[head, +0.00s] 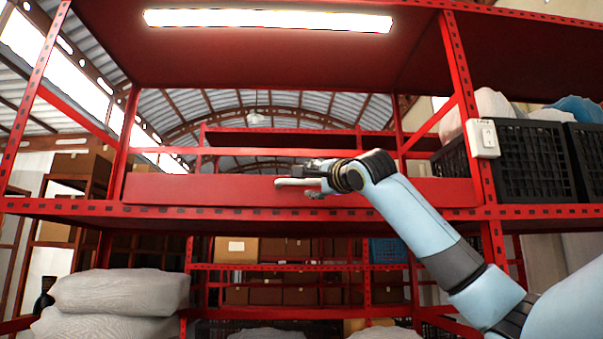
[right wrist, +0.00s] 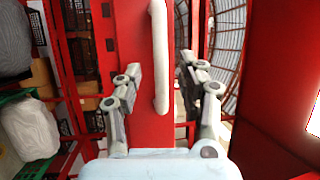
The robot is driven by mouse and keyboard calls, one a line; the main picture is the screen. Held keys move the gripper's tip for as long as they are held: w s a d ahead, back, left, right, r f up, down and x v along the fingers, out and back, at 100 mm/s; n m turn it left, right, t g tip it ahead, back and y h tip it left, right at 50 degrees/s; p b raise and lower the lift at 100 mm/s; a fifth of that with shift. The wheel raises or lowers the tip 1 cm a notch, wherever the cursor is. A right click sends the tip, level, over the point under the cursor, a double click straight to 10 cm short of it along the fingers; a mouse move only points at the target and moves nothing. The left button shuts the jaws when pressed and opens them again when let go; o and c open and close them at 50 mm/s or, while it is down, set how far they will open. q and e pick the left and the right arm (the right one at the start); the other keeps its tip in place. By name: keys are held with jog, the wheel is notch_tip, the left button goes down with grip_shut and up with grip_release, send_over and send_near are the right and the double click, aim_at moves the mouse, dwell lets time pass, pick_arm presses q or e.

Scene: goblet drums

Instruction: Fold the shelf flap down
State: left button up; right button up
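The shelf flap (head: 200,188) is a long red panel standing upright along the front of the red shelf, just above its slotted edge. In the right wrist view the flap (right wrist: 138,40) runs down the middle and carries a pale bar handle (right wrist: 160,60); the handle (head: 292,183) also shows in the head view. My right gripper (head: 318,174) is in front of the flap at the handle. In the right wrist view its fingers (right wrist: 161,82) are spread wide, one on each side of the handle, with visible gaps. My left gripper is out of view.
The slotted shelf edge (head: 80,208) runs below the flap. A red post (head: 462,100) with a white switch box (head: 482,138) and black crates (head: 530,160) stand at the right. Grey sacks (head: 120,292) lie lower left. A lit lamp (head: 268,20) hangs overhead.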

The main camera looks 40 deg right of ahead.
aim_at(306, 182)
jog(key=p+x, duration=0.1)
jog(key=x, duration=0.1)
jog(key=p+x, duration=0.1)
jog(key=x, duration=0.1)
jog(key=shift+d+r, duration=0.25)
jog(key=shift+w+d+f+p, duration=0.1)
jog(key=shift+w+p, duration=0.2)
jog(key=shift+w, duration=0.3)
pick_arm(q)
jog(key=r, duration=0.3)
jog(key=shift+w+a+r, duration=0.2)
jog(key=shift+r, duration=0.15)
pick_arm(e)
jog(key=shift+s, duration=0.1)
grip_shut()
